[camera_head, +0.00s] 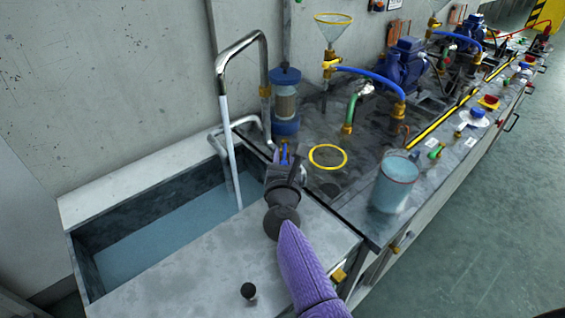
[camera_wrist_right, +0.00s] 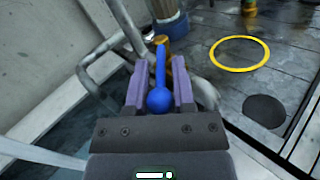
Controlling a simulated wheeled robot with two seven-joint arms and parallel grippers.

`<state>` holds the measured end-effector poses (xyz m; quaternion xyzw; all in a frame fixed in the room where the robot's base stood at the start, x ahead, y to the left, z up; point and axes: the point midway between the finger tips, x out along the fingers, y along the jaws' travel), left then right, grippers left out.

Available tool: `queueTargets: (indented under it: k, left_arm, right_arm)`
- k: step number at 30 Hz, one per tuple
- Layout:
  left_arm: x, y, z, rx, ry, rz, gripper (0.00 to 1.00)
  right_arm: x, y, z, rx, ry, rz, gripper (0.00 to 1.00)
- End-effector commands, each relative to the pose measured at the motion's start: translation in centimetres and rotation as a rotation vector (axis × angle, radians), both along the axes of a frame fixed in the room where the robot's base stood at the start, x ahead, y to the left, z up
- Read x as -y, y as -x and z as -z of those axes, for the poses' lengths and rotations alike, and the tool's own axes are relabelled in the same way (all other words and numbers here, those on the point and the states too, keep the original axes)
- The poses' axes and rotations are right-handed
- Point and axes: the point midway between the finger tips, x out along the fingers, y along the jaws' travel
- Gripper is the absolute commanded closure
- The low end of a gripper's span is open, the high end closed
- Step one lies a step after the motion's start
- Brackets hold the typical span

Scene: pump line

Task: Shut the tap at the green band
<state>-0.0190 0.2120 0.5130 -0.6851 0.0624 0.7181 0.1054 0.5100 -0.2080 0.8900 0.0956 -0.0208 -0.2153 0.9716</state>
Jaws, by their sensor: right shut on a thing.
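My right gripper (camera_head: 284,160) reaches over the sink's right end, its fingers partly hidden behind its own body in the head view. In the right wrist view its two purple fingers (camera_wrist_right: 158,84) are shut on a blue lever (camera_wrist_right: 160,72) with a round ball end. The lever leads to a brass valve body (camera_wrist_right: 163,42) beside the bent pipe. A pale stream of water (camera_head: 231,155) falls from the tall metal spout (camera_head: 242,44) into the sink. A green band on this tap cannot be made out. My left gripper is not in view.
The water-filled sink (camera_head: 74,212) lies to the left. A blue-capped cylinder (camera_head: 286,78) stands behind my gripper. A yellow ring (camera_head: 328,168) marks the bench, with a bucket of water (camera_head: 394,184) to its right. A funnel (camera_head: 333,28), blue hoses and pumps stand farther back.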

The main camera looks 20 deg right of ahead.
Motion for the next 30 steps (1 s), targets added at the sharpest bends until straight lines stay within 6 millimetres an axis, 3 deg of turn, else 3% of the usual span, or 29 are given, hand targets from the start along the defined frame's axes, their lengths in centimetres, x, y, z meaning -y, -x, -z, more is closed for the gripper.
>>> queueTargets:
  k: [9,19,20,22,30]
  left_arm:
    - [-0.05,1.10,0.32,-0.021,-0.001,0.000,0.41]
    - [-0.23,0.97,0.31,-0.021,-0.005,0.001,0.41]
    - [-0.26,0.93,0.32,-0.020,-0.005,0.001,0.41]
    - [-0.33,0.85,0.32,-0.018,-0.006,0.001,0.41]
    - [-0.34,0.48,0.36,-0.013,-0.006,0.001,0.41]
  right_arm:
    - [0.11,-0.03,-0.01,0.001,0.002,0.054,1.00]
    - [0.15,-0.03,-0.11,0.002,0.002,0.057,1.00]
    - [0.16,-0.04,-0.12,0.002,0.002,0.057,0.67]
    - [0.14,-0.03,-0.11,0.002,0.002,0.057,0.52]
    - [0.06,-0.04,-0.06,0.001,0.001,0.054,0.50]
